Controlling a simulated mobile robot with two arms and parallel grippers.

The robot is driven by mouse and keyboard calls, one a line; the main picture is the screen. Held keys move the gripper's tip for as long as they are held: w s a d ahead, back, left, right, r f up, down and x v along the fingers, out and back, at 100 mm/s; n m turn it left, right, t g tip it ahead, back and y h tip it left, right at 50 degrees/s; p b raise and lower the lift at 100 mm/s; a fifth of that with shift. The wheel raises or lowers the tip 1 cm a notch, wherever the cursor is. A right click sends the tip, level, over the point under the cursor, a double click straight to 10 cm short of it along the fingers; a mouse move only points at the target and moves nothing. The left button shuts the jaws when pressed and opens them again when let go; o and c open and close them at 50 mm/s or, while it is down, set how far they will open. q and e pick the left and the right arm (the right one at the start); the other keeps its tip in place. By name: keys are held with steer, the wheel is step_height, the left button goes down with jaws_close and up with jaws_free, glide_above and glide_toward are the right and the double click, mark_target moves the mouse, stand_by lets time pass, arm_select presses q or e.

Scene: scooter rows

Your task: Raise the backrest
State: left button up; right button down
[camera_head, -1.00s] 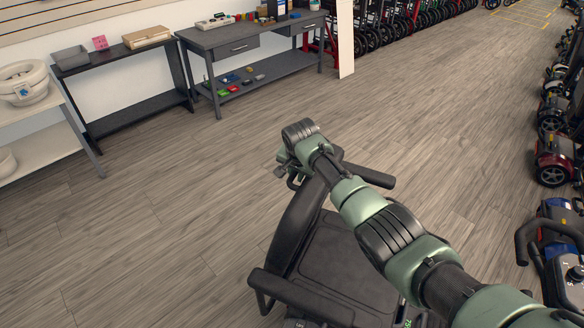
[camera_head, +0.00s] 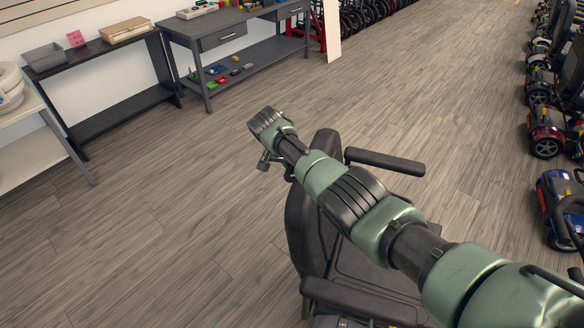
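The scooter seat's black backrest (camera_head: 304,232) stands at the left side of the seat in the head view, seen from above and nearly edge-on. It looks roughly upright; its exact tilt is hard to tell. The seat cushion (camera_head: 365,272) is partly covered by my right arm. My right arm crosses over the seat from the lower right. My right gripper (camera_head: 264,161) is left of the backrest's top, mostly hidden by the wrist, and appears apart from it. Its finger opening cannot be made out. My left gripper is not in view.
Two armrests (camera_head: 385,161) (camera_head: 358,298) stick out to the right from the backrest. A grey workbench (camera_head: 240,42) and a dark shelf table (camera_head: 100,60) stand along the back wall. Scooters (camera_head: 548,130) line the right side. The floor left of the seat is clear.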

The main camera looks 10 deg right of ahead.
steer(key=shift+a+f, duration=0.1)
steer(key=shift+a, duration=0.1)
steer(key=c, duration=1.6)
jaws_free()
steer(key=shift+a, duration=0.1)
steer(key=shift+c, duration=0.2)
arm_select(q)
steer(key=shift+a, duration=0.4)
arm_select(e)
steer(key=shift+w, duration=0.1)
arm_select(q)
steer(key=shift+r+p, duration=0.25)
steer(key=shift+p, duration=0.05)
arm_select(e)
steer(key=v, duration=0.7)
steer(key=shift+r, duration=0.35)
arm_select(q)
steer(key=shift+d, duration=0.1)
arm_select(e)
steer(key=shift+a, duration=0.1)
